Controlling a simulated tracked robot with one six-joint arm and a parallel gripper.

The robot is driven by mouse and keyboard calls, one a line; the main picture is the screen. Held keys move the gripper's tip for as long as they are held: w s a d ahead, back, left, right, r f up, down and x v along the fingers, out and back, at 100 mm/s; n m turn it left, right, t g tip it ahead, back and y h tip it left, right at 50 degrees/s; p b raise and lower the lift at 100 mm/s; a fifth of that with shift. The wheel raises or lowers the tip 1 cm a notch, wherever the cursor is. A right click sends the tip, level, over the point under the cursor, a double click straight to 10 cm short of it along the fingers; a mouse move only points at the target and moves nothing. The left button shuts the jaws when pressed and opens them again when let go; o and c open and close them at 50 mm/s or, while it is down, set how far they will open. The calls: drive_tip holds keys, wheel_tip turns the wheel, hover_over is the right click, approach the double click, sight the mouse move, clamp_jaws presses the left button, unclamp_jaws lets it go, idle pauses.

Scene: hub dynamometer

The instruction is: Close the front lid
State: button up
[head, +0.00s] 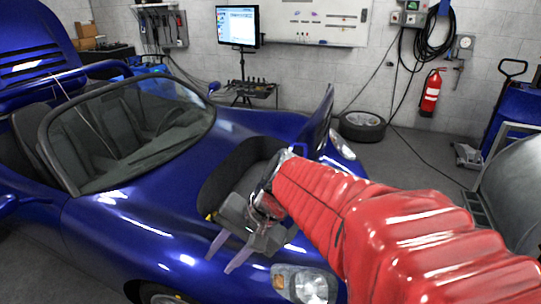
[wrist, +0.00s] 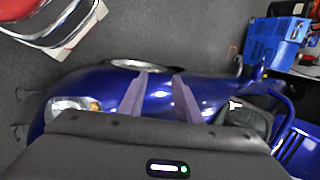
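The blue car (head: 130,230) fills the left and middle of the head view. Its front lid (head: 321,118) stands raised, seen nearly edge-on as a blue panel on the far side of the dark front compartment opening (head: 228,168). My gripper (head: 222,262) is over the near front fender, with its two fingers apart and nothing between them. In the wrist view my gripper (wrist: 159,75) is also open and empty, with the blue bodywork (wrist: 95,85) behind the fingers. I cannot make out the lid there. My arm hides part of the car's nose.
A headlight (head: 303,284) is below my gripper. A loose tyre (head: 362,126) lies by the back wall, near a red fire extinguisher (head: 430,92). A monitor stand (head: 242,70) stands behind the car. Grey floor (head: 420,150) is open at the right, before a blue cart (head: 512,110).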

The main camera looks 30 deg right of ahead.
drive_tip(key=w+d+m+t+y, duration=0.2)
drive_tip(key=w+d+m+t, duration=0.2)
drive_tip(key=w+d+m, duration=0.4)
drive_tip(key=w+d+m+t+y, duration=0.1)
drive_tip(key=w+d+m+t, duration=0.2)
drive_tip(key=w+d+m, duration=0.55)
drive_tip(key=s+d+f+m+t+h, duration=0.2)
drive_tip(key=d+m+t+h, duration=0.1)
drive_tip(key=d, duration=1.1)
drive_tip(key=s+d+f+m+t+h, duration=0.2)
drive_tip(key=d+m, duration=0.4)
drive_tip(key=d, duration=0.8)
drive_tip(key=shift+s+d+f+t+h, duration=0.15)
drive_tip(key=shift+s+f+t+h, duration=0.35)
drive_tip(key=shift+t+h, duration=0.55)
drive_tip(key=shift+w, duration=0.15)
drive_tip(key=w+a, duration=0.1)
drive_tip(key=w, duration=1.2)
drive_tip(key=shift+w, duration=0.35)
